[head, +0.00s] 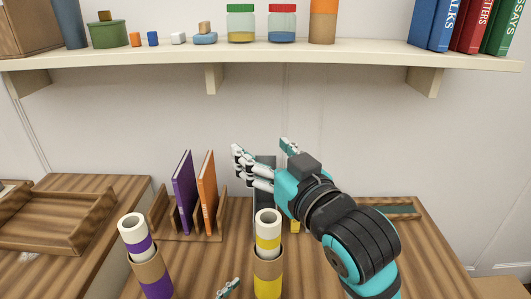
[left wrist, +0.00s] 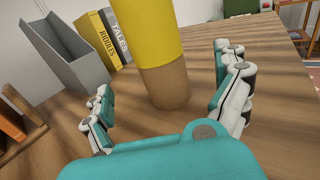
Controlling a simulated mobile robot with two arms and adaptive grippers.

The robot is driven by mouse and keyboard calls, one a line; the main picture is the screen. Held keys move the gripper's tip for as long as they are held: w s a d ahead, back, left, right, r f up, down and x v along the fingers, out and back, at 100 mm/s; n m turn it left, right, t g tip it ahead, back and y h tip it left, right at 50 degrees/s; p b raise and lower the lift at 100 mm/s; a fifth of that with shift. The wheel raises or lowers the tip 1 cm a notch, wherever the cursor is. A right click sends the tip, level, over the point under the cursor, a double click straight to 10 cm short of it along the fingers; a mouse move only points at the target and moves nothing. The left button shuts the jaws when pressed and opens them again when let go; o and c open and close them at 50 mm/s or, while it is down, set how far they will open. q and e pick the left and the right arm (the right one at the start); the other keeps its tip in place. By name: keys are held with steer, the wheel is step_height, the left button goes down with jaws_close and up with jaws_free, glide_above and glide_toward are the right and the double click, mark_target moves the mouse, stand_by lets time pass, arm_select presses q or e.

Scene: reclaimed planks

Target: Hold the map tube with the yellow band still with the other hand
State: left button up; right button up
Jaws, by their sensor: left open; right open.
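The map tube with the yellow band (head: 268,287) stands upright on the plank table at the bottom middle of the head view. A white roll with a yellow stripe sticks out of its top. In the left wrist view its yellow band and brown lower part (left wrist: 165,85) stand between the spread fingers of my left gripper (left wrist: 170,88), which is open. In the head view only a fingertip of my left gripper (head: 228,288) shows, left of the tube. My right gripper (head: 264,163) is open behind the tube, over a grey file holder (head: 264,196).
A purple-banded tube (head: 156,287) stands to the left. Behind are a purple book (head: 184,194) and an orange book (head: 207,192) in a wooden rack. The grey holder (left wrist: 75,55) and the books Riddles (left wrist: 97,40) and Tales (left wrist: 117,37) show too. A loaded shelf (head: 210,56) hangs above.

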arm_select(q)
steer(key=shift+s+a, duration=0.25)
steer(key=shift+a, duration=0.05)
